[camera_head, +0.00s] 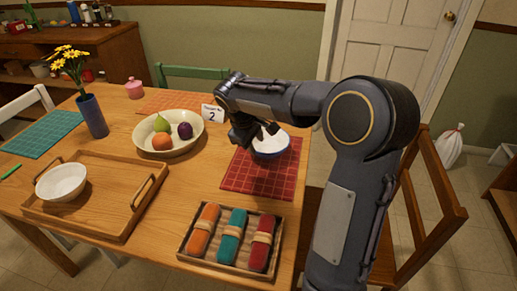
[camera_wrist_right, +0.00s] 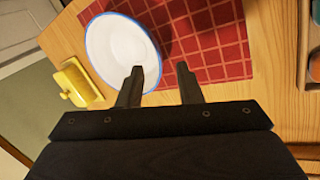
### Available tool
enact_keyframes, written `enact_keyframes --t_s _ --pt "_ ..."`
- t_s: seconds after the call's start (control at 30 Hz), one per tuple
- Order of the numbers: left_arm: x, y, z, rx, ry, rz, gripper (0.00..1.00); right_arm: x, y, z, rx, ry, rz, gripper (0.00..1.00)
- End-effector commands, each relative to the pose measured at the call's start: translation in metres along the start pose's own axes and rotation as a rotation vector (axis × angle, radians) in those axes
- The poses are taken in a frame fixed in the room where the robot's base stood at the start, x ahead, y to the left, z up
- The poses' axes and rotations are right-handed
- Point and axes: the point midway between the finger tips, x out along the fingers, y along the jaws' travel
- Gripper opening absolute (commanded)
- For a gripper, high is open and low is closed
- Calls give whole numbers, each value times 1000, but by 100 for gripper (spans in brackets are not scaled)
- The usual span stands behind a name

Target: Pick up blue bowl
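The blue bowl (camera_head: 272,146), white inside with a blue rim and blue outside, is on the red checked placemat (camera_head: 262,183) at the table's right side. It also shows in the right wrist view (camera_wrist_right: 118,48), at the mat's edge. My right gripper (camera_head: 257,133) is over the bowl's left side and hides part of it. In the right wrist view its two fingers (camera_wrist_right: 160,84) are apart with nothing between them. One finger overlaps the bowl's rim; the other is over the mat. I cannot tell whether a finger touches the bowl. My left gripper is not in view.
A fruit bowl (camera_head: 167,149) and a number card (camera_head: 212,113) stand left of the mat. A tray of rolled napkins (camera_head: 188,247) lies in front. A wooden tray (camera_head: 108,218) holds a white bowl (camera_head: 61,182). A yellow object (camera_wrist_right: 78,83) is near the blue bowl.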

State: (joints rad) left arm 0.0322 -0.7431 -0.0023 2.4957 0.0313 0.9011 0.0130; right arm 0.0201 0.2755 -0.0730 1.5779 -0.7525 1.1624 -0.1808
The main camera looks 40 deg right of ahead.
Motion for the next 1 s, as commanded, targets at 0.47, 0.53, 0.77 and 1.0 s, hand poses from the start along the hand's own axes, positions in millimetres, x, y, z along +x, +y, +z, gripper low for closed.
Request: enact_keyframes --t_s 0.47,0.53,0.77,1.0 --pt "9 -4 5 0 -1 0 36 57 0 -2 -9 -12 5 32" --pt "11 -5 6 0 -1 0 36 68 1 -1 -8 -12 5 32" --pt "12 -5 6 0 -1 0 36 83 1 -2 -8 -8 5 32" --pt "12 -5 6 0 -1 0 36 82 1 -2 -8 -8 5 23"
